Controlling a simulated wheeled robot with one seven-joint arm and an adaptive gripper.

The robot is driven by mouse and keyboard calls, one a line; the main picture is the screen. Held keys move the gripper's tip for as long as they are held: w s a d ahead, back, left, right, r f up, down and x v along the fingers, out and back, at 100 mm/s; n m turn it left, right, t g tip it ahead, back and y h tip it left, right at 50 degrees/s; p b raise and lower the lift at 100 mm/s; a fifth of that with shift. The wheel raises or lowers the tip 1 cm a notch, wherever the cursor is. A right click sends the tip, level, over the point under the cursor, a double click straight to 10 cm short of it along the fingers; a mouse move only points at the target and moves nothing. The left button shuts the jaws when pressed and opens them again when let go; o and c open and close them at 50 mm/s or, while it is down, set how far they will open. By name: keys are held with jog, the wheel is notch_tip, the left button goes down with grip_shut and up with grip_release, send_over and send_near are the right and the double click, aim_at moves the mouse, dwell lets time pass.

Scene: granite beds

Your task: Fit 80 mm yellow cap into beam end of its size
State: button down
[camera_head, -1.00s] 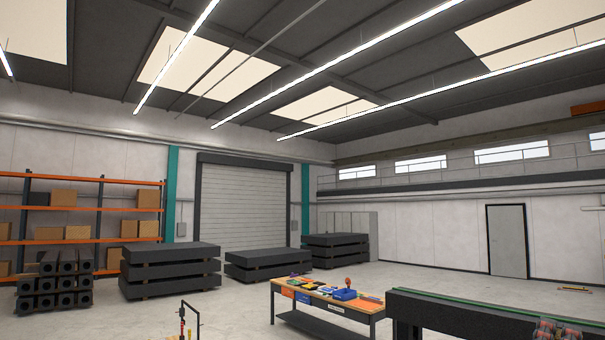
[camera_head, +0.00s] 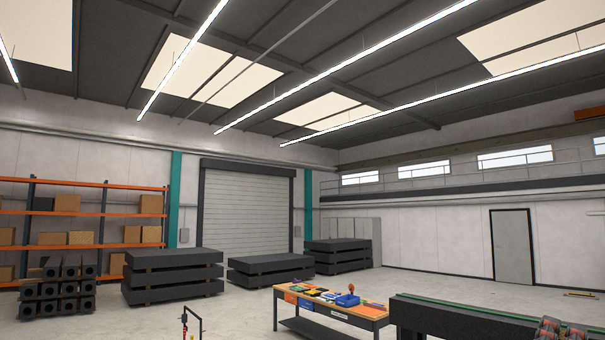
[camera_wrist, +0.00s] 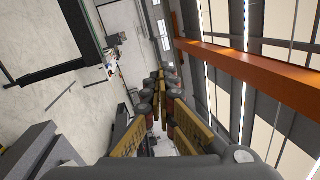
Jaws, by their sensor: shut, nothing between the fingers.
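My gripper (camera_wrist: 162,88) shows in the wrist view with its yellow and dark fingers close together and nothing between them. It points across the hall, away from any work surface. In the head view a workbench (camera_head: 366,320) with a wooden top carries several small coloured items, too small to tell apart. I cannot pick out the 80 mm yellow cap among them. A stack of dark square beams (camera_head: 59,290) with round openings in their ends stands at the left. I cannot tell the opening sizes.
A dark bed with a green-edged top (camera_head: 470,318) stands at the lower right. Dark slab stacks (camera_head: 172,276) stand near the roller door (camera_head: 245,210). An orange shelf rack (camera_head: 105,215) holds boxes at the left. Open concrete floor lies between the slab stacks and the bench.

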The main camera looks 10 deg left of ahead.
jog(key=shift+s+a+r, duration=0.15)
jog(key=shift+s+a+r, duration=0.15)
jog(key=shift+s+r, duration=0.05)
jog(key=shift+s, duration=0.05)
jog(key=shift+s+a+r+m, duration=0.3)
jog(key=shift+s+a+r, duration=0.25)
jog(key=shift+s, duration=0.1)
jog(key=shift+s+a+r, duration=0.15)
jog(key=shift+s+r, duration=0.05)
jog(key=shift+s, duration=0.05)
jog(key=shift+s+a+r+m+b, duration=0.3)
jog(key=shift+s+a+r, duration=0.15)
jog(key=shift+s+r, duration=0.15)
jog(key=shift+s+a+r, duration=0.15)
jog(key=shift+s+a, duration=0.05)
jog(key=shift+s, duration=0.1)
jog(key=shift+s+a+r, duration=0.45)
jog(key=shift+s+r, duration=0.1)
jog(key=shift+s, duration=0.15)
jog(key=shift+s+a+r+m, duration=0.2)
jog(key=shift+m, duration=0.1)
jog(key=shift+s+a+r+h, duration=0.3)
jog(key=shift+s+a+r, duration=0.25)
jog(key=shift+s, duration=0.15)
